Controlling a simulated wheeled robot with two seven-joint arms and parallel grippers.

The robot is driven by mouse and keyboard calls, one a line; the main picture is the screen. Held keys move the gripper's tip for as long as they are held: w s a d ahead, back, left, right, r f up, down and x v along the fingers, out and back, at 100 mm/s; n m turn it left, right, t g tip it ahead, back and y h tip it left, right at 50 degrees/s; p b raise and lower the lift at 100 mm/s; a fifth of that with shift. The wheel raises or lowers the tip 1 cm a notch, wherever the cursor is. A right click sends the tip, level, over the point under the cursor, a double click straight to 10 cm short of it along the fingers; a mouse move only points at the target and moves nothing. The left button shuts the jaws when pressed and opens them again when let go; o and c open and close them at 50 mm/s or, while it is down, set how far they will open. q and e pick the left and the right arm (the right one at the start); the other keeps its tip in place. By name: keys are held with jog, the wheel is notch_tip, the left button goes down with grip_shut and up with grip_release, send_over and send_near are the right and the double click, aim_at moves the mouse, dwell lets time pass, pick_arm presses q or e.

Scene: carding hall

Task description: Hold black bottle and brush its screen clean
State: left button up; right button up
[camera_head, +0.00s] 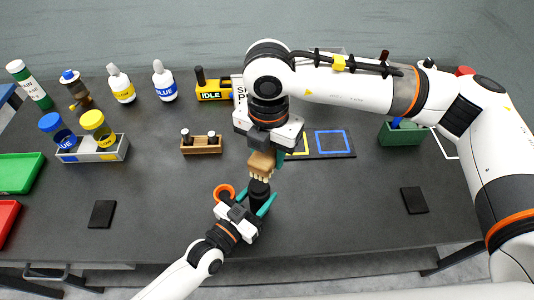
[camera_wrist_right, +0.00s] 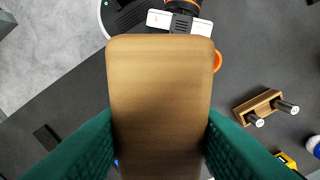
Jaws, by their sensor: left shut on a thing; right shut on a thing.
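A black bottle (camera_head: 259,193) stands upright between the teal fingers of my left gripper (camera_head: 257,203), near the front middle of the table. My left gripper is shut on it. My right gripper (camera_head: 279,160) is above and behind it, shut on a wooden brush (camera_head: 262,165) with pale bristles pointing down. The bristles are at the bottle's top; I cannot tell whether they touch. In the right wrist view the brush's wooden block (camera_wrist_right: 160,105) fills the middle between the teal fingers and hides the bottle. The bottle's screen cannot be made out.
An orange ring (camera_head: 224,191) lies beside my left gripper. A wooden holder (camera_head: 201,144) stands behind it. A grey caddy (camera_head: 93,149) with blue- and yellow-capped jars is at left, near green (camera_head: 20,172) and red trays. A green bin (camera_head: 403,134) is at right.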

pick_arm(q)
jog(key=o, duration=1.5)
jog(key=shift+c, duration=0.2)
jog(key=v, duration=1.2)
